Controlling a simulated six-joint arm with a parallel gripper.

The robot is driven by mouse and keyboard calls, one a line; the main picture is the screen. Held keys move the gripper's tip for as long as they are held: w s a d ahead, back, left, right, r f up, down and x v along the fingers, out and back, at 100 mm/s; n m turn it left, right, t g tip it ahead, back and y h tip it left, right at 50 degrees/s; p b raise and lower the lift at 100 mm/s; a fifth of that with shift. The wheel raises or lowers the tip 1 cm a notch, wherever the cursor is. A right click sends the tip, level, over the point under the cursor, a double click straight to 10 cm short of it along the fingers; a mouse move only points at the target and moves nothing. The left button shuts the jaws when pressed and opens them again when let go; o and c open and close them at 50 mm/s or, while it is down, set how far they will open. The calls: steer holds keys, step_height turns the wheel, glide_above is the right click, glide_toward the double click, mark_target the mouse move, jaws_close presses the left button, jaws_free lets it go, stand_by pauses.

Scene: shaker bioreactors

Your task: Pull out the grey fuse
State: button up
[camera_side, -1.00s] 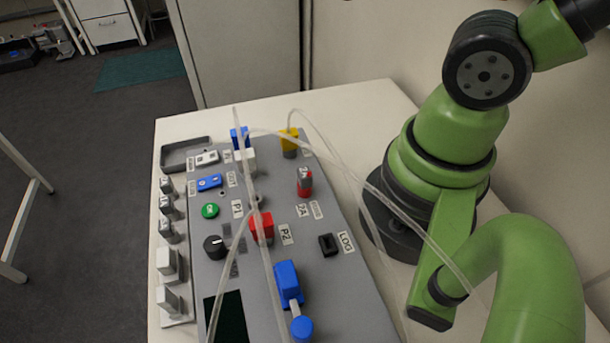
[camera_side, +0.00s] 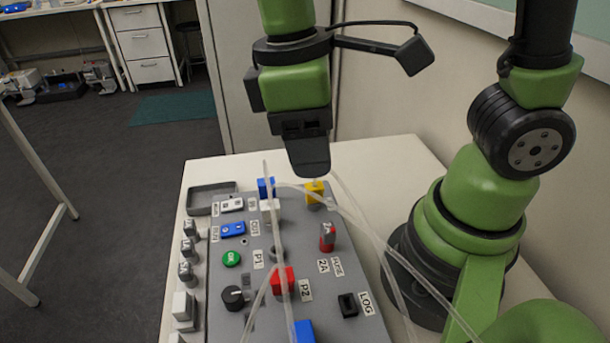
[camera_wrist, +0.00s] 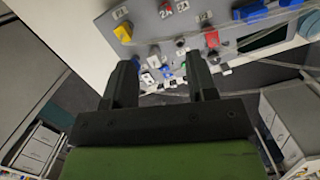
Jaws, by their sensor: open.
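A small red fuse-like piece (camera_side: 327,238) with a greyish top stands upright in the grey panel (camera_side: 350,272), beside labels reading 2A and what looks like FUSE. I cannot make out a wholly grey fuse. My gripper (camera_side: 307,165) hangs above the far end of the panel, pointing down, beyond the red piece and apart from it. In the wrist view my gripper (camera_wrist: 160,75) is open, its two fingers spread with nothing held between them. The panel lies past the fingertips there, with a red piece near the top edge beside a 2A label.
A yellow plug (camera_side: 315,194) stands close below my gripper. Clear tubes (camera_side: 380,245) arch over the panel. A red block (camera_side: 283,281), a black knob (camera_side: 233,297), a green button (camera_side: 231,259) and a grey tray (camera_side: 211,197) are around. White table is bare right of the panel's far end.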

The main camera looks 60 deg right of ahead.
mark_target(333, 227)
steer(key=s+f+n, duration=0.1)
steer(key=f, duration=0.3)
steer(key=s+f+n+g+h, duration=0.1)
steer(key=f, duration=0.3)
steer(key=s+f+n+h, duration=0.1)
steer(key=f, duration=0.4)
steer(key=shift+d, duration=0.4)
jaws_close()
steer(key=shift+r, duration=0.1)
steer(key=shift+r, duration=0.45)
steer(key=shift+r, duration=0.15)
